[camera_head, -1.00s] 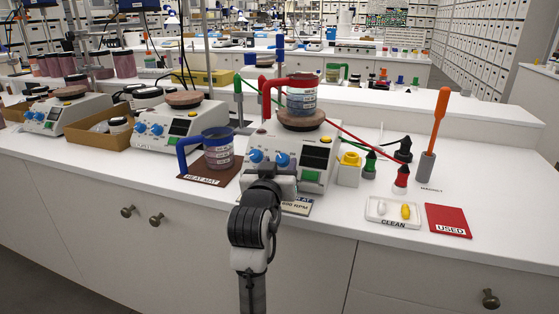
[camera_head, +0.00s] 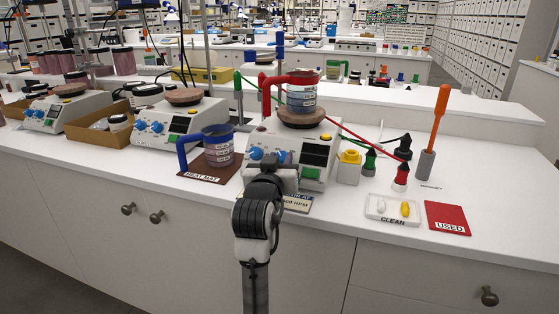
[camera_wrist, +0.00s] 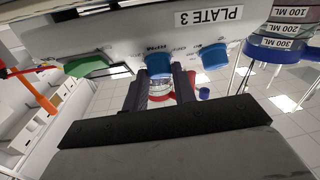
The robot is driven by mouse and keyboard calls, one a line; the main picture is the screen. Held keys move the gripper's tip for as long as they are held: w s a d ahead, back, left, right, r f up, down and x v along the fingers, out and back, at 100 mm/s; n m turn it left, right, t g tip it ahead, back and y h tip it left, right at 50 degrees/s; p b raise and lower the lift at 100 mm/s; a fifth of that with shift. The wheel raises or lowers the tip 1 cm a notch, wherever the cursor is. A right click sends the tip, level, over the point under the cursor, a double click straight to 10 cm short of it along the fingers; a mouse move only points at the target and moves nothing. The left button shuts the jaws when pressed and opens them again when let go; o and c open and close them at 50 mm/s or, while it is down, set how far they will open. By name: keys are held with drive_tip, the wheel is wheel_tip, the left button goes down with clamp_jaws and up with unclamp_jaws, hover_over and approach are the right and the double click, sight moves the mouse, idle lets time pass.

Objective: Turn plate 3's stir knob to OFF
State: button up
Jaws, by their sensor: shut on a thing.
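The white hotplate (camera_head: 310,137) stands at the middle of the bench; its PLATE 3 label (camera_wrist: 210,16) shows in the wrist view. It has two blue knobs. The one nearer the green button (camera_wrist: 88,67) is the gripped knob (camera_wrist: 158,64); the other knob (camera_wrist: 214,57) is free, and in the head view it (camera_head: 256,153) shows left of my gripper (camera_head: 275,165). My gripper's fingers (camera_wrist: 160,86) are shut on the gripped knob, one on each side.
A red-handled beaker (camera_head: 302,95) sits on the hotplate. A blue-handled beaker (camera_head: 218,150) stands on the heat mat (camera_head: 195,178) to the left. A yellow-topped block (camera_head: 349,167), dropper bottles, a CLEAN tray (camera_head: 392,220) and a red USED pad (camera_head: 447,218) lie to the right.

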drive_tip(key=shift+d+r+n+y+p, duration=0.1)
drive_tip(key=shift+n+y+p, duration=0.2)
drive_tip(key=shift+n+p, duration=0.15)
drive_tip(key=n+y+p, duration=0.2)
drive_tip(key=n+p, duration=0.1)
drive_tip(key=shift+d+r+n+y, duration=0.2)
drive_tip(key=shift+d+n+y, duration=0.05)
drive_tip(key=shift+n+y, duration=0.15)
drive_tip(key=n+y+p, duration=0.1)
drive_tip(key=n, duration=0.1)
drive_tip(key=n+g+y+p, duration=0.1)
drive_tip(key=y, duration=0.1)
drive_tip(key=n+y+p, duration=0.1)
drive_tip(key=n+p, duration=0.1)
drive_tip(key=shift+d+n+g, duration=0.25)
drive_tip(key=shift+n+g, duration=0.1)
drive_tip(key=shift+g, duration=0.05)
drive_tip(key=n+g+y, duration=0.1)
drive_tip(key=n, duration=0.1)
drive_tip(key=n+g+y+p, duration=0.1)
drive_tip(key=n+g, duration=0.1)
drive_tip(key=n, duration=0.1)
drive_tip(key=shift+w+d+r+y+p, duration=0.15)
drive_tip(key=shift+d+r+y+p, duration=0.05)
drive_tip(key=shift+y+p, duration=0.1)
drive_tip(key=shift+w+n+g+y+p, duration=0.15)
drive_tip(key=shift+n+g+y+p, duration=0.3)
drive_tip(key=shift+n+g, duration=1.35)
drive_tip(key=shift+n, duration=0.5)
drive_tip(key=o, duration=1)
